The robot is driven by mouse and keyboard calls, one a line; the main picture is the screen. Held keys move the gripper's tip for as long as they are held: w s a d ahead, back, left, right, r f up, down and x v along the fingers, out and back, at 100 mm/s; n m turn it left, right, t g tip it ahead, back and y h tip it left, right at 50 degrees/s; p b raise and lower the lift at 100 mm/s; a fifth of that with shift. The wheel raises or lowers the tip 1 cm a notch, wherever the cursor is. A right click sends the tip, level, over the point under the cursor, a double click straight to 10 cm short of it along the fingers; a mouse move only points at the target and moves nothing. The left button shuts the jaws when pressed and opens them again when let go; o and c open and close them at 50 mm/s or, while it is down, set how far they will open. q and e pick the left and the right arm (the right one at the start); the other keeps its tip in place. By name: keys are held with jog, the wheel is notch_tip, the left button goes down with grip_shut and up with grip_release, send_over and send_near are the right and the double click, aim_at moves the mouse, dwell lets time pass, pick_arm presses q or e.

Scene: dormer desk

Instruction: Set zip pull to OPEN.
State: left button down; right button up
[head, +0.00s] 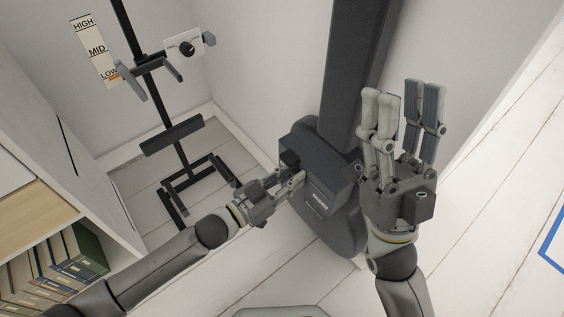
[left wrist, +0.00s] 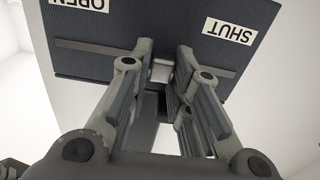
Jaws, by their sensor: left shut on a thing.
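A dark grey instrument case (head: 345,75) stands against the wall, with a boxy pocket (head: 322,178) on its front. In the left wrist view the pocket face (left wrist: 130,25) carries an upside-down OPEN label (left wrist: 80,3) at the left and a SHUT label (left wrist: 231,31) at the right. A dark track (left wrist: 85,47) runs below them. My left gripper (head: 293,180) is at the pocket's left side, shut on the small pale zip pull (left wrist: 161,71), which sits between the two labels. The fingers partly hide it. My right gripper (head: 405,105) is open, empty and raised right of the case.
A black stand (head: 170,137) with a HIGH/MID/LOW scale (head: 95,50) and a dial plate (head: 188,47) stands at the left. A shelf with several books (head: 55,262) is at the lower left. The pale plank floor is clear at the right.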

aim_at(327, 197)
pick_arm(q)
jog(key=s+d, duration=0.1)
jog(key=s+d+p, duration=0.1)
jog(key=s, duration=0.1)
jog(key=shift+r, duration=0.15)
jog(key=s+d+p, duration=0.1)
jog(key=s, duration=0.1)
jog(key=s+d+p, duration=0.1)
jog(key=d, duration=0.1)
jog(key=shift+s, duration=0.4)
jog(key=shift+s+d+f, duration=0.15)
jog(key=shift+s+f, duration=0.05)
jog(key=shift+s, duration=0.1)
pick_arm(e)
jog(key=w+a+f+g+h, duration=0.1)
jog(key=w+f+g+h, duration=0.2)
jog(key=w+f+g, duration=0.7)
jog(key=shift+w+f+h, duration=0.2)
jog(key=shift+f+h, duration=0.1)
jog(key=shift+f, duration=1.1)
pick_arm(q)
jog(key=c, duration=1.7)
grip_release()
jog(key=o, duration=0.4)
pick_arm(e)
jog(key=shift+s, duration=0.1)
